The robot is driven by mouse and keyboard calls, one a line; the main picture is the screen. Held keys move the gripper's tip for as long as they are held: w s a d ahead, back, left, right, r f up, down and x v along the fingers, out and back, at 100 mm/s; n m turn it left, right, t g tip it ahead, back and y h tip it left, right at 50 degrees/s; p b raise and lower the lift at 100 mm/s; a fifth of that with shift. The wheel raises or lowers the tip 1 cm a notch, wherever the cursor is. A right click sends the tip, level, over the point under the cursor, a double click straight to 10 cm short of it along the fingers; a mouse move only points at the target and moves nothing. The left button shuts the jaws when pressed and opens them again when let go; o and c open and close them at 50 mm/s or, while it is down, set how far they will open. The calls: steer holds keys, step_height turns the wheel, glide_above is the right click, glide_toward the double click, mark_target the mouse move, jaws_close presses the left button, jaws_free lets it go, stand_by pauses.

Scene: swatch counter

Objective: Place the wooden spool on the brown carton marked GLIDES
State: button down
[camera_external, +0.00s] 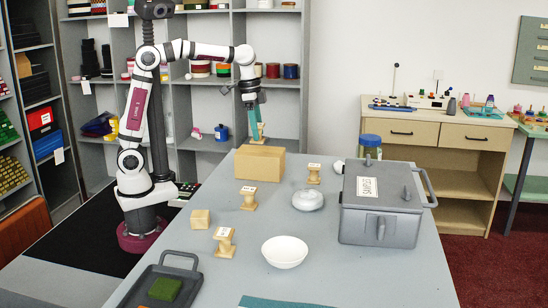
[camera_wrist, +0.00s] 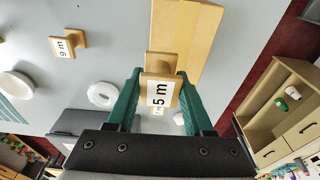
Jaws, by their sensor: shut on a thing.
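My gripper (camera_external: 258,128) is shut on a wooden spool (camera_wrist: 159,88) labelled "5 m", which sits between its green fingers in the wrist view. The carton also shows behind the spool in the wrist view (camera_wrist: 188,32). No GLIDES marking can be read on it. Nothing rests on the carton's visible top. Other labelled wooden spools stand on the table: one in front of the carton (camera_external: 248,198), one nearer the camera (camera_external: 224,242), one to its right (camera_external: 314,173).
A grey lidded box (camera_external: 382,225) stands at the right, beside a blue-capped jar (camera_external: 370,147). A grey round dish (camera_external: 308,200), a white bowl (camera_external: 285,253), a small wooden block (camera_external: 200,219) and a dark tray (camera_external: 135,289) occupy the table. Shelves stand behind.

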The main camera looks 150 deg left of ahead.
steer(key=shift+f, duration=1.95)
steer(key=shift+f, duration=0.1)
steer(key=shift+c, duration=1.4)
jaws_free()
steer(key=r, duration=0.7)
steer(key=s+d+r, duration=0.1)
steer(key=r, duration=0.3)
steer(key=shift+s+r, duration=0.1)
steer(key=shift+r, duration=0.15)
steer(key=w+d+f+m, duration=0.3)
steer(key=w+d+m, duration=0.1)
steer(key=w+d, duration=0.5)
steer(key=d+f+m+g, duration=0.1)
steer(key=d+f+m, duration=0.2)
steer(key=d, duration=0.5)
steer(key=d+f+m, duration=0.2)
steer(key=d+f, duration=0.1)
steer(key=d, duration=0.5)
steer(key=s+d+f+m, duration=0.5)
steer(key=s+d+f, duration=0.1)
steer(key=d+f, duration=0.1)
steer(key=shift+s+d+f+m+y, duration=0.15)
steer(key=shift+d+f+m+y, duration=0.15)
steer(key=shift+d, duration=0.2)
